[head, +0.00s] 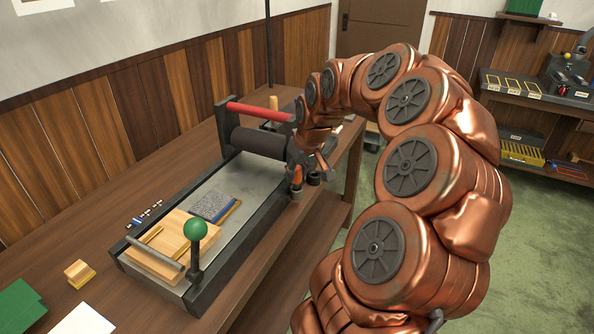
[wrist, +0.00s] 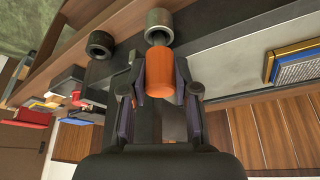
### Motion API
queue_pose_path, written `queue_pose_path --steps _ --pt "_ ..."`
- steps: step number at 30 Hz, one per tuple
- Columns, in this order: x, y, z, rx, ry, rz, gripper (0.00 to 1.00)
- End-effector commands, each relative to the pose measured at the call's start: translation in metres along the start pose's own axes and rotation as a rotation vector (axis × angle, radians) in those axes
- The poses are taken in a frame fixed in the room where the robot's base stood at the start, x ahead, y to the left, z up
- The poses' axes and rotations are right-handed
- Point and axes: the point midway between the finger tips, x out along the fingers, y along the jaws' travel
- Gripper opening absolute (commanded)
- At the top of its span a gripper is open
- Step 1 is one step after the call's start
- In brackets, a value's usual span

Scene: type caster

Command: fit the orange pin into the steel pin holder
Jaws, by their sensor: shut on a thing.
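The orange pin (wrist: 162,75) is between the fingers of my gripper (wrist: 160,88) in the wrist view, and the gripper is shut on it. The steel pin holder (wrist: 159,20), a light grey cup, stands just beyond the pin's far end. The pin's end overlaps the holder's near edge in the picture; I cannot tell whether it has entered. In the head view my gripper (head: 303,168) is low at the right edge of the press, with the orange pin (head: 297,175) partly hidden by a finger. The holder (head: 297,192) shows right under it.
A darker cup (wrist: 100,44) stands beside the steel one, close to my gripper. The press, with its roller (head: 258,141) and red bar (head: 262,112), stands close to the left. A block of type (head: 215,206) and a wooden board (head: 165,247) lie on its bed.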

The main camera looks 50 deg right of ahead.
Motion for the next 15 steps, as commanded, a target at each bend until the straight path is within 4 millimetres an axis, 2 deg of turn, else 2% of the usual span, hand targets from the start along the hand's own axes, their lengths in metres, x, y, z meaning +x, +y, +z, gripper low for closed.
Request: queue_pose_path --steps 6,7,15 --pt "0.005 0.0 0.0021 0.0 0.0 0.0 0.0" --pt "0.0048 0.0001 0.002 0.0 0.0 0.0 0.3" --pt "0.0042 0.0002 0.0019 0.0 0.0 0.0 0.59"
